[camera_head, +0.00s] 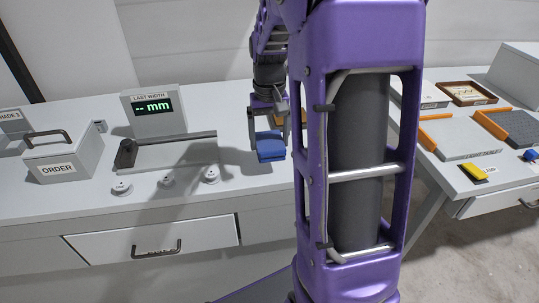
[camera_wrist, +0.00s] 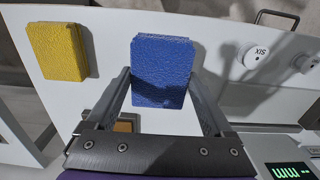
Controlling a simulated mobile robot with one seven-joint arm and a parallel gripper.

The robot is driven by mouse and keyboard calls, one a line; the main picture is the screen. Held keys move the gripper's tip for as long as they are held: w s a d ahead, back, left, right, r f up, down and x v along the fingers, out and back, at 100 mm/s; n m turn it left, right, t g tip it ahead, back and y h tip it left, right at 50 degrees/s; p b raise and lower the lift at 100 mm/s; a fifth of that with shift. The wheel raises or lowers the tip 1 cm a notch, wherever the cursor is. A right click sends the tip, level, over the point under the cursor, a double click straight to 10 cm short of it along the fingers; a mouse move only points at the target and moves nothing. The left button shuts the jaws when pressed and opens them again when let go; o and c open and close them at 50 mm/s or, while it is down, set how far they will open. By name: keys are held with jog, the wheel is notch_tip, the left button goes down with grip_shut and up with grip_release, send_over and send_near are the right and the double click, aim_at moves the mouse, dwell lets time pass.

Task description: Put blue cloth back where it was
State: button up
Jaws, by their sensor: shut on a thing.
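The blue cloth (camera_head: 271,153) is a folded, textured block in my gripper (camera_head: 268,139), over the white table in the head view. In the wrist view the blue cloth (camera_wrist: 163,62) sits between the two fingers of my gripper (camera_wrist: 160,80), which are shut on its sides. Its far end sticks out beyond the fingertips. I cannot tell for sure whether its underside touches the table. A yellow cloth block (camera_wrist: 62,52) lies on the white surface to the left in the wrist view, apart from my gripper.
Several round white knobs (camera_head: 211,175) stand left of the cloth. Behind them are a grey slotted gauge (camera_head: 175,152) and a width display (camera_head: 154,108). An ORDER box (camera_head: 58,158) is at left. A second table with trays (camera_head: 459,139) is right. My purple arm hides the middle.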

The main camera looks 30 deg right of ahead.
aim_at(270, 165)
jog(key=shift+f+b, duration=0.3)
jog(key=shift+f, duration=2.05)
jog(key=shift+f, duration=0.15)
jog(key=o, duration=1.1)
jog(key=shift+c, duration=0.2)
notch_tip(270, 165, up, 12)
jog(key=shift+r+p, duration=0.2)
jog(key=shift+p, duration=0.7)
